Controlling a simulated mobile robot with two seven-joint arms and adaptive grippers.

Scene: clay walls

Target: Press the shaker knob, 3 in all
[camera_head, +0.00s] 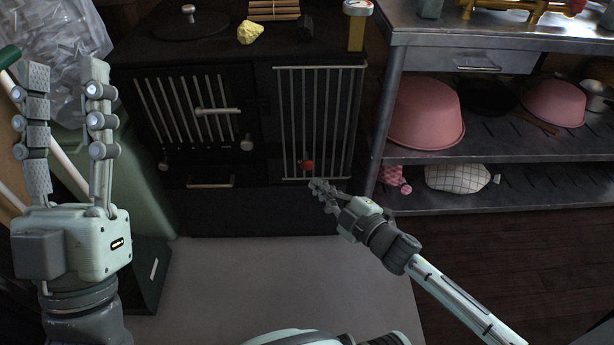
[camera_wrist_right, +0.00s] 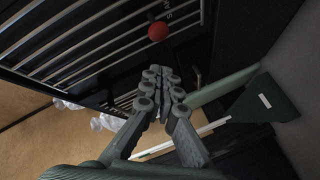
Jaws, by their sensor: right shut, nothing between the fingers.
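The shaker knob is most likely the small round red knob (camera_head: 307,165) low on the barred front of the black stove (camera_head: 262,120). The red knob also shows in the right wrist view (camera_wrist_right: 158,31), beyond the fingertips and apart from them. My right gripper (camera_head: 318,186) is shut and empty, a little below the knob in the head view. Its closed fingers also show in the right wrist view (camera_wrist_right: 162,74). My left gripper (camera_head: 66,72) is open and empty, pointing up at the far left, well away from the knob.
A steel shelf unit (camera_head: 480,145) with pink bowls (camera_head: 425,112) stands to the right. A pan lid (camera_head: 190,24), a yellow lump (camera_head: 250,32) and a yellow shaker-like container (camera_head: 357,27) sit on the stove top. A green bin and clear plastic bags are at left.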

